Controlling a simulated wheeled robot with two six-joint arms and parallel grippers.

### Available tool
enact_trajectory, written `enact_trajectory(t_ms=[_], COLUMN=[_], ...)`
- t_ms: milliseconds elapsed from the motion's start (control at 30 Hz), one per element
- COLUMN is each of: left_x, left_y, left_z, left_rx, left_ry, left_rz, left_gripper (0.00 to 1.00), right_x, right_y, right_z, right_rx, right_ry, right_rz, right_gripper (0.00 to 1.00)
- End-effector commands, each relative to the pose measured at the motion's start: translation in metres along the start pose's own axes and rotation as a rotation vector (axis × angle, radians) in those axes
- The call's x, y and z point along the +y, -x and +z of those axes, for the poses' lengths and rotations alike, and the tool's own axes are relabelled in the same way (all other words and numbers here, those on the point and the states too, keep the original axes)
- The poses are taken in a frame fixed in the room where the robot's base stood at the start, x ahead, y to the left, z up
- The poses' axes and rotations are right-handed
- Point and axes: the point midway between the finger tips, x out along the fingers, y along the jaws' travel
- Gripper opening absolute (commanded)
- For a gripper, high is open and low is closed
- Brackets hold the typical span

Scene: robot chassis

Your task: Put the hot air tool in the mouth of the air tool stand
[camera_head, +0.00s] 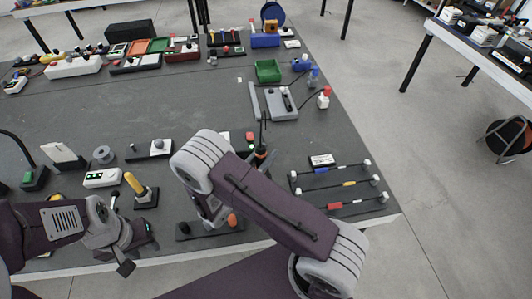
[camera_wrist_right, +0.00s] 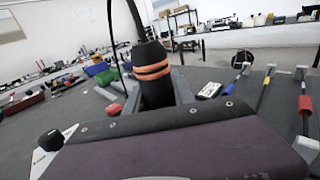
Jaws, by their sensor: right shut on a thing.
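The hot air tool (camera_wrist_right: 153,72) is a black cylinder with orange bands, upright in the right wrist view. My right gripper (camera_wrist_right: 154,92) is shut around it. In the head view a small part of the tool (camera_head: 261,153) shows beside my right arm, which hides most of the gripper. A dark cord rises from the tool's top. My left gripper (camera_head: 122,237) is at the lower left of the head view, its fingers apart and empty, near a yellow-handled tool (camera_head: 135,184) on a dark base. I cannot tell for certain which item is the air tool stand; a grey holder (camera_head: 281,103) lies beyond the right arm.
A rack of rods (camera_head: 338,188) lies near the table's right edge. Several small devices crowd the left side. The dark table's middle (camera_head: 150,108) is largely clear.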

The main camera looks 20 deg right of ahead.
Motion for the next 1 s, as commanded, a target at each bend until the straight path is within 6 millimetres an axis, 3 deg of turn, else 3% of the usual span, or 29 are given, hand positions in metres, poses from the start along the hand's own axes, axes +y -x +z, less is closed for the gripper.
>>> enact_trajectory(t_ms=[33, 67, 133, 167, 500, 800, 1000], left_x=[0.0, 0.0, 0.0, 0.0, 0.0, 0.0, 0.0], left_y=[-0.002, -0.002, -0.001, -0.001, -0.002, -0.01, -0.012], left_z=[0.0, 0.0, 0.0, 0.0, 0.0, 0.001, 0.001], left_rx=[0.0, 0.0, 0.0, 0.0, 0.0, 0.0, 0.0], left_ry=[0.0, 0.0, 0.0, 0.0, 0.0, 0.0, 0.0], left_rz=[0.0, 0.0, 0.0, 0.0, 0.0, 0.0, 0.0], left_gripper=[0.36, 0.36, 0.36, 0.36, 0.36, 0.36, 0.36], right_x=[0.0, 0.0, 0.0, 0.0, 0.001, 0.001, 0.0], right_y=[0.0, 0.0, 0.0, 0.0, 0.004, 0.066, 0.089], right_z=[-0.002, -0.002, -0.001, -0.001, -0.002, -0.003, -0.002], right_rx=[-0.001, -0.001, -0.001, -0.001, 0.0, 0.0, 0.0], right_ry=[0.0, -0.001, 0.0, 0.0, 0.0, -0.002, -0.001], right_rz=[0.0, 0.0, 0.0, 0.0, 0.002, 0.006, 0.002], right_gripper=[0.0, 0.32, 0.52, 0.55, 0.55, 0.55, 0.55])
